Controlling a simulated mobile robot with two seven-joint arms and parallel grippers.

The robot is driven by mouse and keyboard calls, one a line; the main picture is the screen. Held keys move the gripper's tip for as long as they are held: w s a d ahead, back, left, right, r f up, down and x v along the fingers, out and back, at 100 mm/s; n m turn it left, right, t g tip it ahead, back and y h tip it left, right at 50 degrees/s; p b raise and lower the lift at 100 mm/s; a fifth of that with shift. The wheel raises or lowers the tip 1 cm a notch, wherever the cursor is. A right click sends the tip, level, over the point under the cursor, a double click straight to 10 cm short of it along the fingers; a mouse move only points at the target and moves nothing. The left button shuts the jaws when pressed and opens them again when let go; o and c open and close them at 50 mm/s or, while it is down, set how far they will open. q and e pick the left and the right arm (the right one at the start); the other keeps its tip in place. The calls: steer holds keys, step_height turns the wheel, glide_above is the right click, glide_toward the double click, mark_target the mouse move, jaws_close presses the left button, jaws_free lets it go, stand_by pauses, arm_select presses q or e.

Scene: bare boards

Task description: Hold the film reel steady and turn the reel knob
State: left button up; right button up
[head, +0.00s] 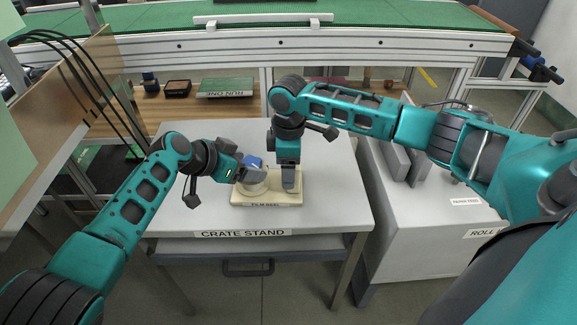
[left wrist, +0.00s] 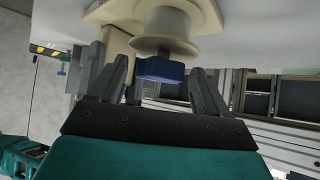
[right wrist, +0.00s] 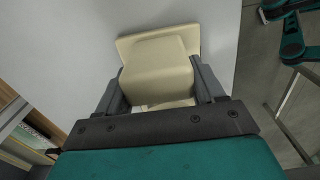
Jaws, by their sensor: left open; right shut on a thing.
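The film reel stands on the crate stand (head: 335,180); its cream base (head: 268,199) carries a round spool on the left and an upright block on the right. The blue reel knob (head: 254,161) tops the spool. My right gripper (head: 290,180) points down and is shut on the cream block (right wrist: 158,72), which fills the space between its fingers. My left gripper (head: 252,173) is open, coming in from the left at the knob. In the left wrist view the knob (left wrist: 160,70) lies between the fingertips, with a gap visible on its right side.
A grey cabinet (head: 420,230) with paper labels stands close on the right. A wooden panel (head: 60,130) with black cables is on the left. A green board marked RUN ONE (head: 226,86) lies on a shelf behind. The stand's right part is clear.

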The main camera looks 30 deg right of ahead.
arm_select(q)
steer(key=shift+m+g, duration=0.5)
steer(key=shift+w, duration=0.15)
steer(key=shift+c, duration=0.2)
steer(key=shift+a, duration=0.1)
steer(key=c, duration=0.9)
steer(key=shift+f, duration=0.1)
